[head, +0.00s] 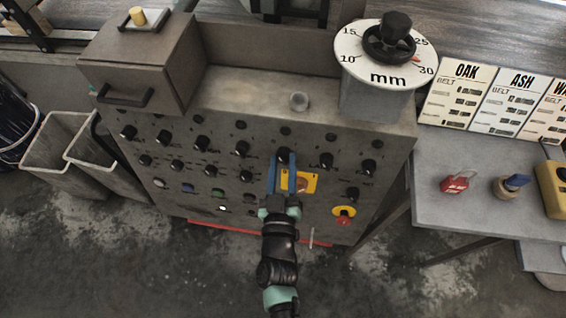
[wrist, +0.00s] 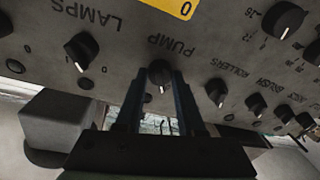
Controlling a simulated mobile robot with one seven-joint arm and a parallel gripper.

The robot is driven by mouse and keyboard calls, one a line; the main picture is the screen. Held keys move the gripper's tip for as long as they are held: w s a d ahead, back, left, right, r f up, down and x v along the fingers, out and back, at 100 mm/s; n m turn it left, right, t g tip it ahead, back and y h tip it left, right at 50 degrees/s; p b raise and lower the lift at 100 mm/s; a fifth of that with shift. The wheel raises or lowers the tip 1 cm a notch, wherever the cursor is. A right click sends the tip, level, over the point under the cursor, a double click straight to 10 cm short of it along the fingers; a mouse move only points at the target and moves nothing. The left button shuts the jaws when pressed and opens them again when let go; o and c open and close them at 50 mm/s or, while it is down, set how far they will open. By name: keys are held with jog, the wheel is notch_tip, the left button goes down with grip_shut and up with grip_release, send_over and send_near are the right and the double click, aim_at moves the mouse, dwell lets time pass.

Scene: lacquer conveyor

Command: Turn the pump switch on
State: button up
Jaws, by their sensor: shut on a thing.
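The pump switch is a round black knob (wrist: 160,73) beside the word PUMP, which appears upside down in the wrist view. A small pale mark on it faces the bottom of that view; its setting is hard to read. My gripper (wrist: 159,80) has one blue finger on each side of the knob and is shut on it. In the head view my gripper (head: 283,157) reaches up to the upper part of the grey control panel (head: 225,172). The knob is mostly hidden there by the fingers.
Black knobs stand close on both sides: LAMPS (wrist: 81,51) and ROLLERS (wrist: 216,91) in the wrist view. A yellow plate (head: 308,182) lies just right of my fingers. A thickness dial (head: 375,75) and a grey box (head: 145,60) top the panel.

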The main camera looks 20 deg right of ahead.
grip_shut()
jog(key=shift+m, duration=0.4)
jog(key=m+h, duration=0.1)
jog(key=m, duration=0.3)
jog(key=m+g+h, duration=0.1)
jog(key=m, duration=0.3)
jog(key=m+h+p, duration=0.1)
jog(key=m, duration=0.4)
jog(key=shift+w+a+g, duration=0.2)
jog(key=shift+a+g, duration=0.05)
jog(key=shift+g, duration=0.15)
jog(key=shift+m, duration=0.3)
jog(key=o, duration=1)
grip_release()
jog(key=shift+c, duration=0.2)
jog(key=shift+s, duration=0.1)
